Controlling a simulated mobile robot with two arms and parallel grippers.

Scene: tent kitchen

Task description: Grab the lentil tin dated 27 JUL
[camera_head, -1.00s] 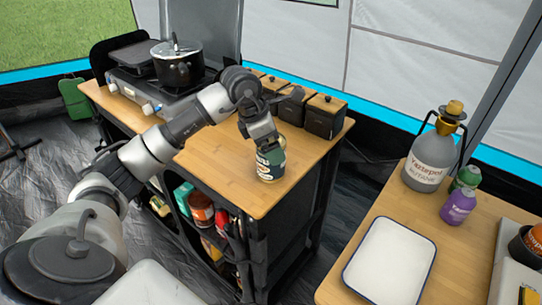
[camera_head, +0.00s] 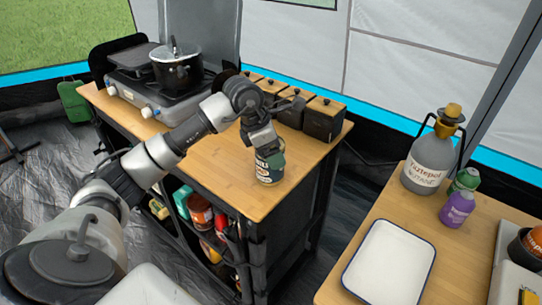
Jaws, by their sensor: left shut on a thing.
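A dark tin with a pale band and lettering (camera_head: 267,173) stands upright near the right end of the wooden counter top (camera_head: 215,165). My left gripper (camera_head: 268,152) reaches down over it from the left and is shut on its upper part. The gripper hides the top of the tin. The print is too small to read, so I cannot tell its date. My right gripper is not in view.
Dark boxes with wooden lids (camera_head: 322,119) line the counter's back edge. A pot (camera_head: 177,72) sits on the stove at the left. On the right table are a white tray (camera_head: 390,262), a grey bottle (camera_head: 428,163) and a purple bottle (camera_head: 457,208).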

